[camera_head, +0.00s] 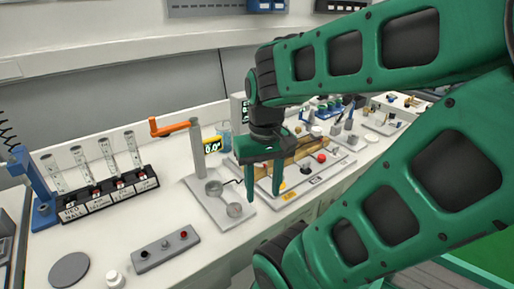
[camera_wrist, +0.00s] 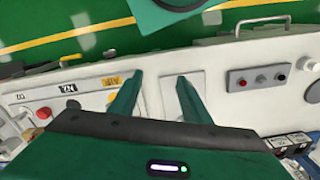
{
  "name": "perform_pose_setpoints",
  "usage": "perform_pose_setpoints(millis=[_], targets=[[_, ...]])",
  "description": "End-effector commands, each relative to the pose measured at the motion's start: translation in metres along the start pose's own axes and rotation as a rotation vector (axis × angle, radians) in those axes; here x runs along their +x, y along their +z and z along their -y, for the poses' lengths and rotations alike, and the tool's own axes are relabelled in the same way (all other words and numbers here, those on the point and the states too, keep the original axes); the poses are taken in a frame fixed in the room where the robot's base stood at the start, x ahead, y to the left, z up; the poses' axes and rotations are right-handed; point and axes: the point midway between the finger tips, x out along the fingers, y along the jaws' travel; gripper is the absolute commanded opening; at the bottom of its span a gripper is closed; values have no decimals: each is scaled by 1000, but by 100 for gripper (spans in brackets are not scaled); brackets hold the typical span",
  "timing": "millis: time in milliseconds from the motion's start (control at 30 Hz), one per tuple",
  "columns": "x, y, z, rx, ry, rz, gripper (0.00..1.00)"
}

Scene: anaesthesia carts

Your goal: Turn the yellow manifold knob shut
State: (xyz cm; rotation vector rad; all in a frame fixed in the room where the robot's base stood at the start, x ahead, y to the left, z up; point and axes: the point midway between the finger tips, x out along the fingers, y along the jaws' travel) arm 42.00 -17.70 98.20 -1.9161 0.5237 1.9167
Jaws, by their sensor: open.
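The yellow knob (camera_head: 283,185) shows in the head view on a pale manifold board, just right of my gripper's right finger and partly hidden by it. In the wrist view an orange-yellow patch (camera_wrist: 112,97) beside the left finger looks like the same knob. My gripper (camera_head: 264,196) points down with its fingers apart and nothing between them. It hangs over the left end of the board; the wrist view also shows the open fingers (camera_wrist: 160,80). A red knob (camera_head: 321,157) sits farther right on the board. The yellow knob's turn angle is too small to read.
A grey switch box (camera_head: 165,249) and a syringe rack (camera_head: 108,194) stand farther left. The white counter between them has clear room.

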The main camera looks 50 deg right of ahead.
Motion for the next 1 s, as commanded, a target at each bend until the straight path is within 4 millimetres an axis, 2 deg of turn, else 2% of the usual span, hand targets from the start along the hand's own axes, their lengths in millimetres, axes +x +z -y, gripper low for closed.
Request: perform_pose_setpoints(millis=[167,267,400,600,800,1000], targets=[[-26,-41,-2,-80,21,-4,43],[-44,-74,-9,-155,29,-3,43],[-65,-119,-23,-271,31,0,43],[-84,-171,-47,-413,19,1,43],[-92,-195,-63,-487,7,-2,43],[-81,-198,-66,-500,3,0,43]])
